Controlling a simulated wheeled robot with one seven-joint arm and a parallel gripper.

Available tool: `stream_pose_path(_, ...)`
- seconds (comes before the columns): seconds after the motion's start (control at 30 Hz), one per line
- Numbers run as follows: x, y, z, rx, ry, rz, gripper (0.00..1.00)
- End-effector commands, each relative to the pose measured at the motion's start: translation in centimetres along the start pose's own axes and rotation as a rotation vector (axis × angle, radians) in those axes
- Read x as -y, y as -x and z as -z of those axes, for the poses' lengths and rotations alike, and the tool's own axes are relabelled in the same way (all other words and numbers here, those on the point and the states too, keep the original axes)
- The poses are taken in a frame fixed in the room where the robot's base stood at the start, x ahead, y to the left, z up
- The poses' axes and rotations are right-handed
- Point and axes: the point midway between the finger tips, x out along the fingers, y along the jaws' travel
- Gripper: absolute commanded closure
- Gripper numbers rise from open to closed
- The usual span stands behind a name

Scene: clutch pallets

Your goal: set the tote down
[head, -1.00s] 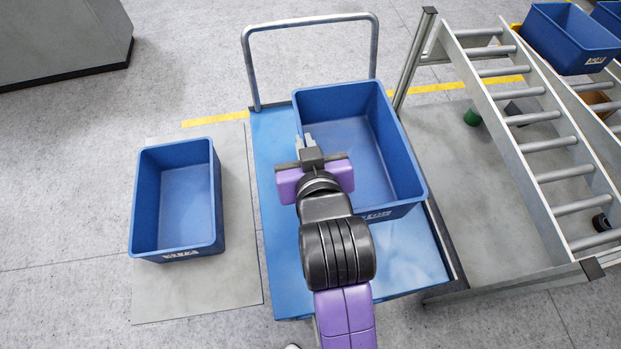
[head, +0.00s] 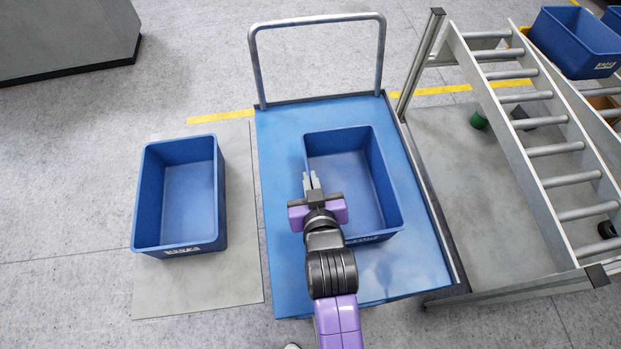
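The blue tote (head: 386,180) is empty and upright, at or very near the blue deck of the platform cart (head: 280,140). I cannot see a clear gap under it, and its underside is hidden. My gripper (head: 312,182) is at the tote's left wall, with its two fingers at the rim and seemingly closed on that wall. My wrist and arm hide the near left corner of the tote.
Another empty blue tote (head: 217,195) stands on a grey floor plate (head: 200,295) to the left. The cart's metal handle (head: 318,20) rises at the back. A roller rack (head: 535,150) with a blue tote (head: 578,42) stands at the right. Deck shows bare around the tote.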

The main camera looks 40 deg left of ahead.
Motion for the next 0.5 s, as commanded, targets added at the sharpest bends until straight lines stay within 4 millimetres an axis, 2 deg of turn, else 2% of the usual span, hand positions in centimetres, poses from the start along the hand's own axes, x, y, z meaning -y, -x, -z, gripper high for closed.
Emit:
stream_pose_path(0.33, 0.01, -0.16, -0.17, -0.003, 0.001, 0.000, 1.00)
stream_pose_path(0.43, 0.03, -0.11, -0.16, -0.001, 0.000, 0.000, 0.77)
stream_pose_path(0.5, 0.03, -0.10, -0.16, -0.001, 0.000, 0.000, 0.75)
